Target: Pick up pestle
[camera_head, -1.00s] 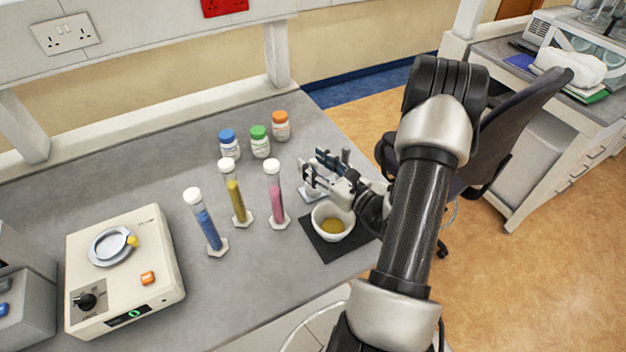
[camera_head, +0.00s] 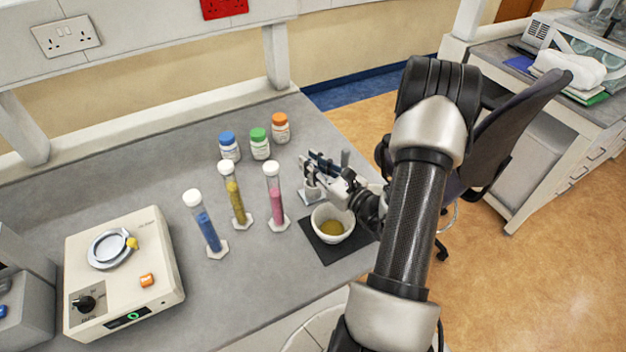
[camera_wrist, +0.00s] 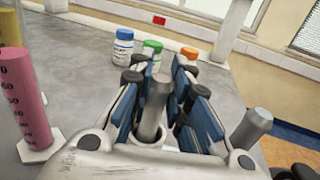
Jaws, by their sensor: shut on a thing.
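The pestle (camera_wrist: 154,108) is a grey rounded rod standing upright between the blue-padded fingers of my gripper (camera_wrist: 165,100) in the wrist view. My gripper is shut on it. In the head view, my gripper (camera_head: 322,163) is over a small white stand (camera_head: 310,197), and the held rod is mostly hidden by the fingers. Whether the rod's lower end still rests in the stand cannot be told. The white mortar (camera_head: 332,236), with yellow-brown powder in it, sits in front of my gripper on a black mat (camera_head: 322,255).
A second grey rod (camera_wrist: 250,128) stands just right of my fingers. Pink (camera_head: 276,200), yellow (camera_head: 235,200) and blue (camera_head: 208,228) tubes stand to the left. Blue-, green- and orange-capped bottles (camera_head: 260,143) are behind. A cream device (camera_head: 125,272) is at the left.

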